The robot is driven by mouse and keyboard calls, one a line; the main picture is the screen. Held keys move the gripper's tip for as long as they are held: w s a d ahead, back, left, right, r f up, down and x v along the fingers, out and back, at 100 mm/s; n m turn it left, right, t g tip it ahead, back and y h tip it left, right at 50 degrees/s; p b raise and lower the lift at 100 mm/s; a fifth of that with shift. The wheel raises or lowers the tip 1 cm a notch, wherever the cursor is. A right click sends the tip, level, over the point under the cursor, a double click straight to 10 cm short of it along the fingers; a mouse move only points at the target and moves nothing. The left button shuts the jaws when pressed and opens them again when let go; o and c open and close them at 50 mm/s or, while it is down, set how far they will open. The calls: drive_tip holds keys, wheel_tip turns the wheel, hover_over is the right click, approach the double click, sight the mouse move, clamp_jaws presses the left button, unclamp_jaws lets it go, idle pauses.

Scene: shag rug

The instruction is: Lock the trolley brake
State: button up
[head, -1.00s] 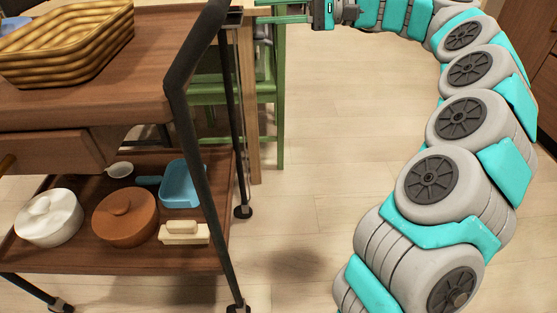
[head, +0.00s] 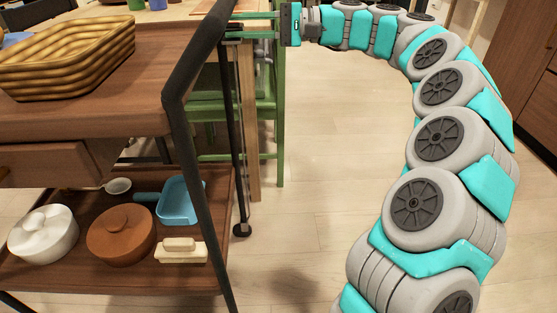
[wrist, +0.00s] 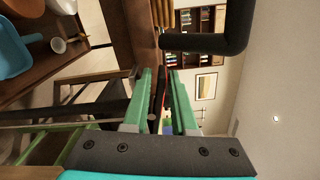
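The trolley (head: 90,122) has brown wooden shelves and a black frame, and fills the left of the head view. My gripper (head: 236,24) is at its upper right, beside the black handle rail (head: 178,85). The two green fingers point left and stand apart. In the wrist view my gripper (wrist: 159,73) is open around a thin dark bar (wrist: 155,92) with a red edge beside it. I cannot tell whether this bar is the brake lever, or whether the fingers touch it. The black rail (wrist: 210,43) bends across the wrist view beyond the fingertips.
A woven basket (head: 70,52) is on the top shelf. The lower shelf holds a white pot (head: 43,235), a brown pot (head: 120,236), a blue pan (head: 180,203) and a butter dish (head: 181,252). A green chair (head: 265,125) stands behind. The floor right of the trolley is clear.

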drive_tip(key=d, duration=0.8)
drive_tip(key=s+a+f+n+g+h+p, duration=0.1)
drive_tip(key=s+a+f+h, duration=0.2)
drive_tip(key=s+a, duration=0.35)
drive_tip(key=s+a+f+n+g+h+p, duration=0.1)
drive_tip(key=s+a+f+g+h, duration=0.15)
drive_tip(key=s, duration=0.75)
drive_tip(key=s+d+f+h+p, duration=0.3)
drive_tip(key=s+f+h, duration=0.1)
drive_tip(key=s, duration=0.3)
drive_tip(key=s+d+f+n+t+h+p, duration=0.1)
drive_tip(key=s+d+f+h+p, duration=0.2)
drive_tip(key=s+f, duration=0.3)
drive_tip(key=shift+s+h, duration=0.35)
drive_tip(key=shift+s, duration=0.4)
drive_tip(key=shift+d, duration=0.1)
